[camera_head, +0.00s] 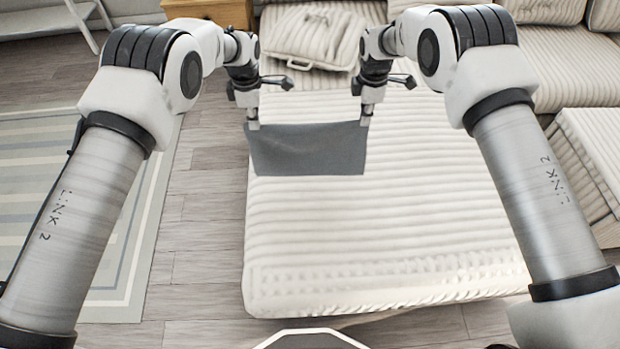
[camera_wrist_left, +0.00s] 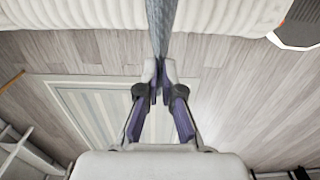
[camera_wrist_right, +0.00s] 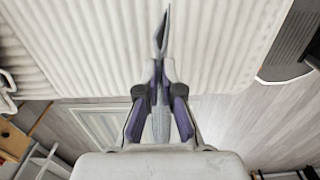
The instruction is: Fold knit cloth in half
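The knit cloth (camera_head: 308,150) is dark grey and hangs between my two grippers in the head view, over the far left part of a cream ribbed cushion. My left gripper (camera_head: 254,124) is at its upper left corner and my right gripper (camera_head: 366,112) at its upper right corner. In the left wrist view, the left fingers (camera_wrist_left: 159,92) are shut on the cloth (camera_wrist_left: 162,25), seen edge-on. In the right wrist view, the right fingers (camera_wrist_right: 158,82) are closed on the cloth (camera_wrist_right: 162,35), which shows as a narrow grey strip. Whether its lower edge touches the cushion is unclear.
The cream ribbed cushion (camera_head: 390,245) has a wide clear area in front and to the right. A folded striped cushion (camera_head: 312,38) lies behind the arms. A striped rug (camera_head: 60,190) lies on the wood floor at left. More striped sofa cushions (camera_head: 575,60) stand at right.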

